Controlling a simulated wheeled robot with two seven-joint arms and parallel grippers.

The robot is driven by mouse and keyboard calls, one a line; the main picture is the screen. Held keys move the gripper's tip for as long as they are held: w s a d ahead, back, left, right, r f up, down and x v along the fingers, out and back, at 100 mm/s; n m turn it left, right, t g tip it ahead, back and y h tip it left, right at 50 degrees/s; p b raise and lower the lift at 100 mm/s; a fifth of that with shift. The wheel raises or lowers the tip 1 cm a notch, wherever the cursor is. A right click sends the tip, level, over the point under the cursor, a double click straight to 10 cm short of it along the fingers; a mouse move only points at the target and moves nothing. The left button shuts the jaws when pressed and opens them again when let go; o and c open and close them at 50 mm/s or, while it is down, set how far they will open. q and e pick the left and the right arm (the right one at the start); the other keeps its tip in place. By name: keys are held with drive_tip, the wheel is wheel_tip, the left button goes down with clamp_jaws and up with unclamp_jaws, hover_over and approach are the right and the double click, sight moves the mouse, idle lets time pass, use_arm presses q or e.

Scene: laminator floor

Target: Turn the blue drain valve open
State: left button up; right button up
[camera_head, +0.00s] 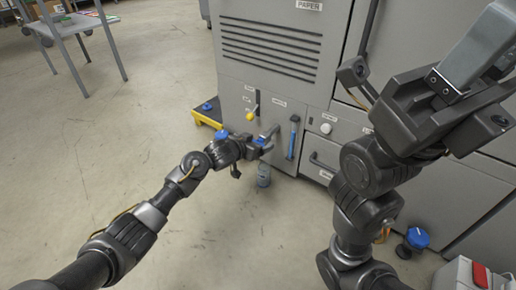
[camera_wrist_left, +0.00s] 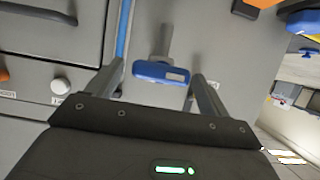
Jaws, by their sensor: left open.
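The blue drain valve handle (camera_wrist_left: 160,73) sits on a grey stem that comes out of the grey machine front. In the left wrist view it lies between the two spread fingers of my left gripper (camera_wrist_left: 158,88), with visible gaps on both sides. In the head view the left gripper (camera_head: 266,140) is low at the machine's front, and the blue handle shows only as a small patch there. The left gripper is open. My right gripper (camera_head: 430,45) is raised at the upper right with its fingers wide apart and nothing visible between them.
A blue upright strip (camera_head: 292,138) runs beside the valve. A blue-topped object (camera_head: 417,238) and a red-grey box (camera_head: 470,275) are lower right. The left floor is mostly clear.

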use_arm(q)
drive_tip(key=shift+w+d, duration=0.15)
drive_tip(key=shift+w, duration=0.1)
